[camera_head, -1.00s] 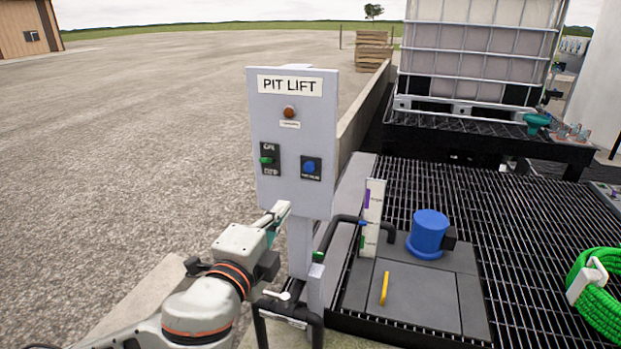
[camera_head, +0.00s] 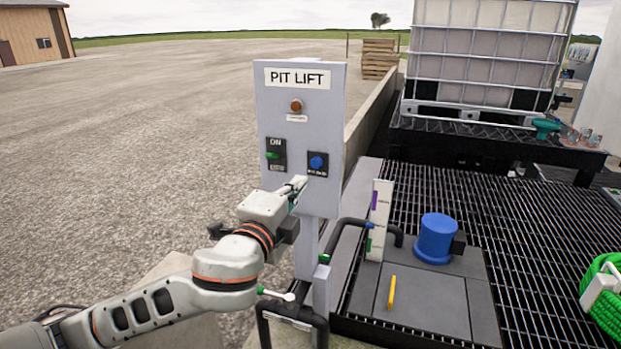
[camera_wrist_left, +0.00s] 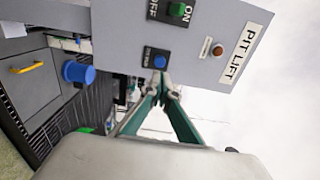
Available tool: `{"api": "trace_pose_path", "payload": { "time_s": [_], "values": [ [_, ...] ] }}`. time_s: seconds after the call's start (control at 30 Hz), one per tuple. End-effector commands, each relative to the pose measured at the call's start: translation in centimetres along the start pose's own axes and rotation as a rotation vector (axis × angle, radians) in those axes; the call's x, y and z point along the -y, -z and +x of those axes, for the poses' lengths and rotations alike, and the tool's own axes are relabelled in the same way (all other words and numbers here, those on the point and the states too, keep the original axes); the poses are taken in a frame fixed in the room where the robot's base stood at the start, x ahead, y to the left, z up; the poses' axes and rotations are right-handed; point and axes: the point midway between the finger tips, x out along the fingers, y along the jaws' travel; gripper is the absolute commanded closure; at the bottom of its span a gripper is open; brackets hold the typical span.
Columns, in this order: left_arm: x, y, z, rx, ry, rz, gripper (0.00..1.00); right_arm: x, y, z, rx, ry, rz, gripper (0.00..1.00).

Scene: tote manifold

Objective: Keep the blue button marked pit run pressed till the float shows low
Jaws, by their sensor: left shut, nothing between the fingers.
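The grey PIT LIFT panel (camera_head: 298,110) stands on a post in the middle of the head view. Its blue button (camera_head: 316,162) is at the lower right of the panel face; in the left wrist view the blue button (camera_wrist_left: 159,61) shows just beyond my fingertips. My left gripper (camera_head: 297,184) is shut and empty, just below and left of the button in the head view. In the left wrist view its fingertips (camera_wrist_left: 166,88) look close to the button; I cannot tell whether they touch. The white float gauge (camera_head: 379,220) has a blue marker near its middle. My right gripper is not in view.
A green switch (camera_head: 273,155) is left of the blue button, with an amber lamp (camera_head: 296,105) above. A blue motor (camera_head: 435,238) and a yellow handle (camera_head: 391,291) are on the pit cover. A black pipe and a white-handled valve (camera_head: 276,293) stand below the panel.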

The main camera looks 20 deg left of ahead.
Motion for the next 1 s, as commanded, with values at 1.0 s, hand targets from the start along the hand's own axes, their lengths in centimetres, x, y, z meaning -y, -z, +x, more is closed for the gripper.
{"api": "trace_pose_path", "payload": {
  "time_s": [1.0],
  "values": [
    [-0.1, 0.0, 8.0, 0.000, -0.002, 0.000, 1.00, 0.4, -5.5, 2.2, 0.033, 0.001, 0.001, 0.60]
  ]
}}
